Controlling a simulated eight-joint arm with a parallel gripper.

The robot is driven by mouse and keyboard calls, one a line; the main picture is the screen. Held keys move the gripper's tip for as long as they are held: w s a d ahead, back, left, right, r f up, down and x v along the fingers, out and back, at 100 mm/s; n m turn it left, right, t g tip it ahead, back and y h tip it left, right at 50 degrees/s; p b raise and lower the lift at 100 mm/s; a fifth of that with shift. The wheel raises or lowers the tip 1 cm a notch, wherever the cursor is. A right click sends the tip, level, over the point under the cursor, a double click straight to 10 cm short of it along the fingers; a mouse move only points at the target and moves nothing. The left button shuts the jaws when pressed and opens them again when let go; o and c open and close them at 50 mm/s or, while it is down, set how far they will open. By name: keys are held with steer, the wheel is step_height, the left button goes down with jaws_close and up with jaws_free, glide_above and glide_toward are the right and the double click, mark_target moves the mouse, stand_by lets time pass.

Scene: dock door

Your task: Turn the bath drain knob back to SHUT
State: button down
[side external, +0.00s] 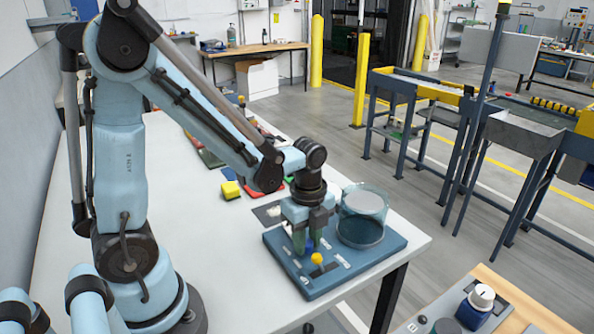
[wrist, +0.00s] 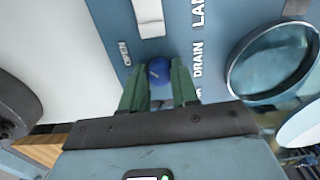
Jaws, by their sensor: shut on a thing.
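A blue knob (wrist: 159,70) sits on the blue panel (side external: 388,250), beside the printed word DRAIN in the wrist view. A label reading OPEN (wrist: 125,53) lies to its left. My gripper (wrist: 158,88) points down at the panel, its two green fingers shut on the blue knob from either side. In the side view my gripper (side external: 308,238) largely covers the blue knob (side external: 309,246). The SHUT label and the way the knob points cannot be made out. A clear round bath vessel (side external: 362,218) stands beside the gripper, also in the wrist view (wrist: 272,62).
The white table (side external: 250,290) is bare to the front left. A yellow block (side external: 230,190) and other coloured items lie farther back. A wooden bench (side external: 530,290) is at lower right.

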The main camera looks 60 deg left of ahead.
steer(key=n, duration=0.4)
steer(key=shift+n, duration=0.4)
steer(key=n, duration=0.4)
steer(key=shift+n, duration=0.3)
steer(key=n, duration=0.4)
steer(key=shift+n, duration=2.1)
steer(key=c, duration=0.8)
jaws_free()
steer(key=shift+c, duration=0.2)
steer(key=shift+r, duration=0.1)
